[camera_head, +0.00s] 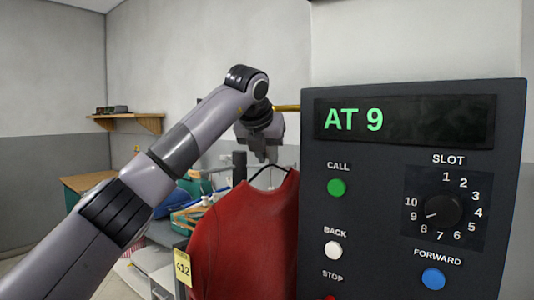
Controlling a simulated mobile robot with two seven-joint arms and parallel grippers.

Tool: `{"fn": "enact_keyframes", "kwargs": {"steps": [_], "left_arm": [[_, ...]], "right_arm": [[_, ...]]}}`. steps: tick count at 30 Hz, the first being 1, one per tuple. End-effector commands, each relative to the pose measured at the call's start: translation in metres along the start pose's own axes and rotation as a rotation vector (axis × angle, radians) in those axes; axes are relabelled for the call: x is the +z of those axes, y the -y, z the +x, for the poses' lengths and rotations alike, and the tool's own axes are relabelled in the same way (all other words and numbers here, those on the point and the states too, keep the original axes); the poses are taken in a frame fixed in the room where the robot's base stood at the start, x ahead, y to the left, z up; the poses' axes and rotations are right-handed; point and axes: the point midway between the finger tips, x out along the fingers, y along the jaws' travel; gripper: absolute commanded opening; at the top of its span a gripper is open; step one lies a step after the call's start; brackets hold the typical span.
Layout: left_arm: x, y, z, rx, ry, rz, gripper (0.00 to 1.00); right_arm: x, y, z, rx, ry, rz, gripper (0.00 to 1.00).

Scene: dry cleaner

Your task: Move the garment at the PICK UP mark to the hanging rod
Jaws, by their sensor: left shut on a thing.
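A red garment (242,240) hangs from a dark hanger (270,168). My left gripper (267,157) is shut on the top of the hanger, and the garment hangs below it. A yellow tag reading 412 (182,268) shows at the garment's left edge. A short piece of brass-coloured rod (287,108) shows behind my left wrist; the rest of it is hidden by the arm and the panel. The garment's right side is cut off by the panel. No PICK UP mark is visible. My right gripper is not in view.
A dark control panel (398,150) fills the right side, close to the garment; it reads AT 9 and has a slot dial (442,211) and coloured buttons. Behind the garment is a cluttered counter (165,234). A wall shelf (128,121) is at the far left.

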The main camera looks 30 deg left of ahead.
Motion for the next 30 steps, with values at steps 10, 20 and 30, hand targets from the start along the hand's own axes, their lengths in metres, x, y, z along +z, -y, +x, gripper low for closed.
{"fn": "enact_keyframes", "kwargs": {"steps": [10, 20, 30], "left_arm": [[0.000, 0.000, 0.000, 0.000, 0.001, -0.001, 0.50], [0.000, 0.000, -0.021, -0.001, 0.003, 0.000, 0.50], [0.000, 0.000, -0.068, -0.001, 0.002, -0.001, 0.50]], "right_arm": [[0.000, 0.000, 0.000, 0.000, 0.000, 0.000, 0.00], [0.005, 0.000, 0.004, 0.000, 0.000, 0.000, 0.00], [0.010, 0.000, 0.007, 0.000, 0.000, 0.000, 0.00]]}}
